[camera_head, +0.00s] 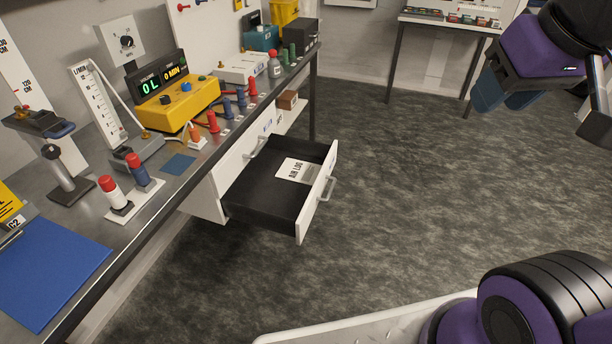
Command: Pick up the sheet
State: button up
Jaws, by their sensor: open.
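The sheet is a white paper marked "AIR LOG" (297,170). My gripper (548,108) is at the upper right, with dark and blue-grey jaw parts, partly cut off by the picture edge. It is open, with nothing seen in it. It is over the floor area, well to the right of the drawer and apart from the sheet.
The drawer's white front with its handle (326,188) juts over the floor. The bench (150,203) on the left carries a yellow meter box (178,104), several coloured plugs and a blue mat (48,270). A table (450,22) stands at the back. The grey floor (420,190) right of the drawer is clear.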

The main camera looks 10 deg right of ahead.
aim_at(301, 171)
jog(key=u, duration=1.8)
jog(key=z, duration=1.75)
jog(key=i+l+u, duration=0.3)
jog(key=i+l, duration=0.15)
jog(key=i+l+u, duration=0.25)
jog(key=i+l, duration=0.3)
jog(key=i+l+u, duration=0.3)
jog(key=i+l, duration=0.2)
jog(key=l, duration=0.15)
